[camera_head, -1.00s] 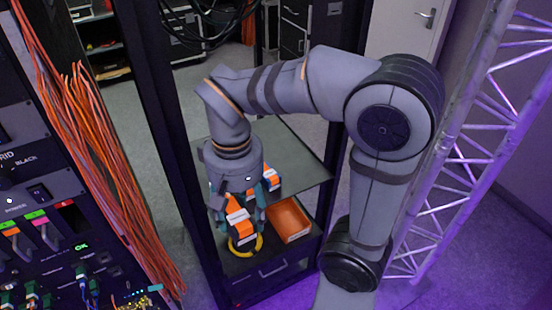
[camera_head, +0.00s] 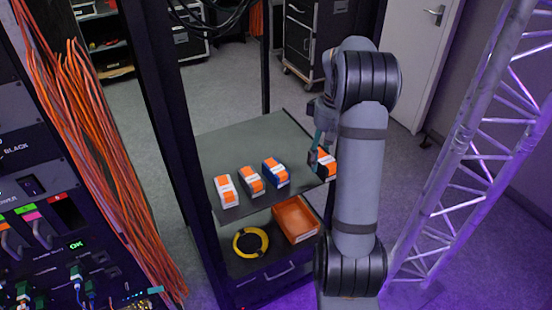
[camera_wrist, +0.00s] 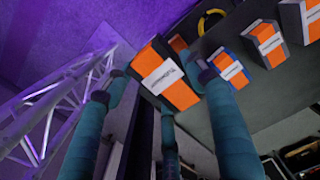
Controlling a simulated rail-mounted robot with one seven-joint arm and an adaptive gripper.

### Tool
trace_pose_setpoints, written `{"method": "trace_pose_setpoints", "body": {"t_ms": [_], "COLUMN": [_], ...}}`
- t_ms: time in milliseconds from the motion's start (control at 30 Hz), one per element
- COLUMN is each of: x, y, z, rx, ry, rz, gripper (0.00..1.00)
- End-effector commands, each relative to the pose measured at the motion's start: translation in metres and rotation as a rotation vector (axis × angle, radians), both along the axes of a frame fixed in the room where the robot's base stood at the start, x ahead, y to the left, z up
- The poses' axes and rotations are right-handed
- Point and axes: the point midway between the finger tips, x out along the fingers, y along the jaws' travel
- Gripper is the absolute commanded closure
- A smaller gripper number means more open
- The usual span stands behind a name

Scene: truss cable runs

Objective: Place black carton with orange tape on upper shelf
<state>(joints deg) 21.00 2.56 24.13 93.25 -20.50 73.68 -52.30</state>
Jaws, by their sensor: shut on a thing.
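My gripper (camera_head: 321,150) is at the right edge of the upper shelf (camera_head: 262,133). It is shut on a carton with orange tape (camera_head: 326,163) and a white label. On the shelf stand a white carton (camera_head: 227,191), a grey-dark carton (camera_head: 251,180) and a blue carton (camera_head: 275,173), all orange-taped, in a row left of my gripper.
Below are an orange bin (camera_head: 295,219) and a yellow cable coil (camera_head: 250,242) on the lower level. A dark rack post (camera_head: 185,150) stands left. A metal truss (camera_head: 465,160) stands right. The back of the upper shelf is clear.

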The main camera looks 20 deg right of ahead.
Motion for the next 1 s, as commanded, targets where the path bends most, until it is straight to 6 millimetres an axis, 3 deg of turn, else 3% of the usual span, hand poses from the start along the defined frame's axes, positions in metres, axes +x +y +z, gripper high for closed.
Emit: {"method": "trace_pose_setpoints", "body": {"t_ms": [300, 500, 733, 1000], "x": [0.067, 0.099, 0.108, 0.108], "y": [-0.004, -0.007, -0.007, -0.008], "z": [-0.037, -0.056, -0.068, -0.102], "rx": [0.002, 0.000, 0.001, 0.001], "ry": [0.003, 0.001, 0.002, 0.002], "rz": [0.002, 0.000, -0.001, -0.001], "gripper": [0.76, 0.76, 0.76, 0.76]}}
